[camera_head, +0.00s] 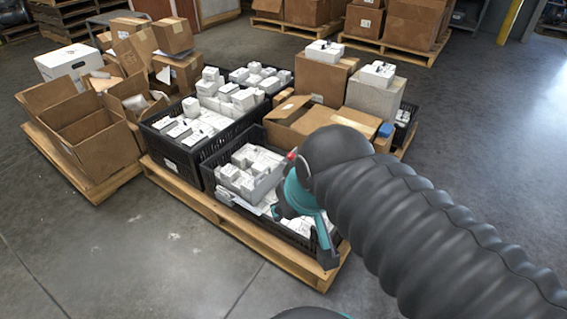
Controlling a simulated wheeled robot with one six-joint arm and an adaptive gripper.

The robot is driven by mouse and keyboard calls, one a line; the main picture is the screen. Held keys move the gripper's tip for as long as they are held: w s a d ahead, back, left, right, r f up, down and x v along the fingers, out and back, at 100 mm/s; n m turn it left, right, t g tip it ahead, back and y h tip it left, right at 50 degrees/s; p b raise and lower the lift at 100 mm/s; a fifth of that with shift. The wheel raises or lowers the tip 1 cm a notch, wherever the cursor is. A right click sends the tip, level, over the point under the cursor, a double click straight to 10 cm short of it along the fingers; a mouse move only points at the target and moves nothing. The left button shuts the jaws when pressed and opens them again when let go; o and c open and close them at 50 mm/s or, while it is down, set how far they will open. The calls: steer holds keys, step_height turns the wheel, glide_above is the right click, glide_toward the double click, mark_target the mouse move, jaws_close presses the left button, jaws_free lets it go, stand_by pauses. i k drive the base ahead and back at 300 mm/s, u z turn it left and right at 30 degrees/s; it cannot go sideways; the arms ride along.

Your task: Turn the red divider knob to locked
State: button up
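A small red piece (292,155), which may be the divider knob, shows just left of my arm's end, above the front black crate (262,137). It is too small to tell its shape or which way it is turned. My gripper (304,212), with teal and dark parts, hangs over the right part of that crate, just below and right of the red piece. My arm's end hides much of the gripper and part of the crate. I cannot tell whether its fingers are open or touch anything.
The crate holds white boxes and stands on a wooden pallet (225,219), beside another black crate (200,152) of white boxes. Cardboard boxes (318,77) stand behind. Open cartons (95,138) fill a pallet at left. The grey floor (130,270) in front is clear.

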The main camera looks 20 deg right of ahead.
mark_target(291, 156)
steer(key=z, duration=0.5)
steer(key=k, duration=1.25)
steer(key=u, duration=0.35)
steer(key=i, duration=1.65)
steer(key=z, duration=0.6)
